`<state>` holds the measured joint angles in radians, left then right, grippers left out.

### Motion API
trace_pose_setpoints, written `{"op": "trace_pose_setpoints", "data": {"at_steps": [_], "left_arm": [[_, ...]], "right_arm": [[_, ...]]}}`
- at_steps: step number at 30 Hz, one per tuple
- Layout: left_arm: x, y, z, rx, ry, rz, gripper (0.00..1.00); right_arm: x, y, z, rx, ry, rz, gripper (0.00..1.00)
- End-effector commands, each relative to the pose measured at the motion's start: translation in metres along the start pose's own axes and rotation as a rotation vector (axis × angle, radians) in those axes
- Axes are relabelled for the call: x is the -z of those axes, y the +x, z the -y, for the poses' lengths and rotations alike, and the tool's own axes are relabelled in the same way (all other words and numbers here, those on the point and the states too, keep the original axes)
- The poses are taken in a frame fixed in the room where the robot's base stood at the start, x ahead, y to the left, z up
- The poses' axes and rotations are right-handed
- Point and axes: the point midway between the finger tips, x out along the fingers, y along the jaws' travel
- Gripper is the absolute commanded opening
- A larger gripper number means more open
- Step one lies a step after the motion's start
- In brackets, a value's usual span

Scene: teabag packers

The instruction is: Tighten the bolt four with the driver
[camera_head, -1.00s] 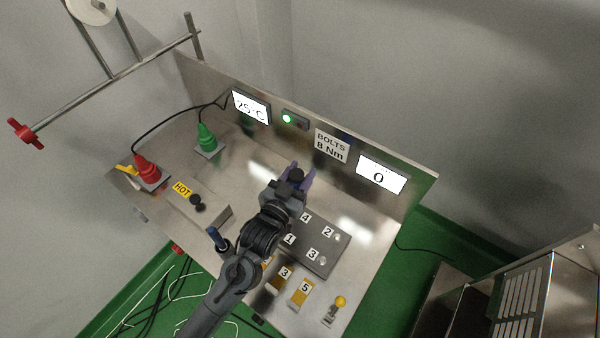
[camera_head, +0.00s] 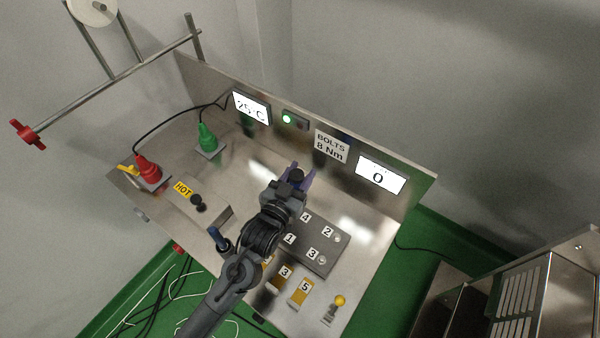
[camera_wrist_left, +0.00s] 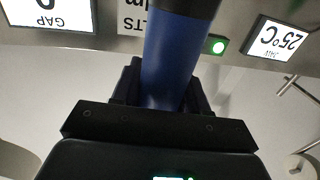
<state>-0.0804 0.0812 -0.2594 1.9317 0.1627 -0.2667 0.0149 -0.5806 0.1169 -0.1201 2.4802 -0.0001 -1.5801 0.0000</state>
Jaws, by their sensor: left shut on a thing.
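My left gripper (camera_head: 297,180) is shut on the driver, above the worktop beyond the bolt plate. In the left wrist view the driver's blue handle (camera_wrist_left: 170,62) with its dark end stands between the fingers. In the head view its dark top shows between the fingers, and its tip is hidden. The grey bolt plate (camera_head: 323,243) carries labels 1, 2, 3 and 4. Label 4 (camera_head: 306,217) lies just to the right of my wrist. I cannot make out bolt four itself. Silvery bolts show beside labels 2 and 3. My right gripper is not in view.
The back panel rises close behind my gripper, with the "8 Nm" sign (camera_head: 331,146) and a display reading 0 (camera_head: 381,175). Yellow numbered gauges (camera_head: 301,291) lie in front of the plate.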

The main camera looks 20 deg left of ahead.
Motion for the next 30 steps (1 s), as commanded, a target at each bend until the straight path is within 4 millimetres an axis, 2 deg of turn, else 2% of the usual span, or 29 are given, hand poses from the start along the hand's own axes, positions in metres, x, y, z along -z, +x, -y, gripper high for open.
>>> {"op": "trace_pose_setpoints", "data": {"at_steps": [30], "left_arm": [[-0.0080,0.0001,0.0000,0.000,0.000,-0.002,0.07]], "right_arm": [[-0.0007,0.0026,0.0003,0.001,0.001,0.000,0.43]]}}
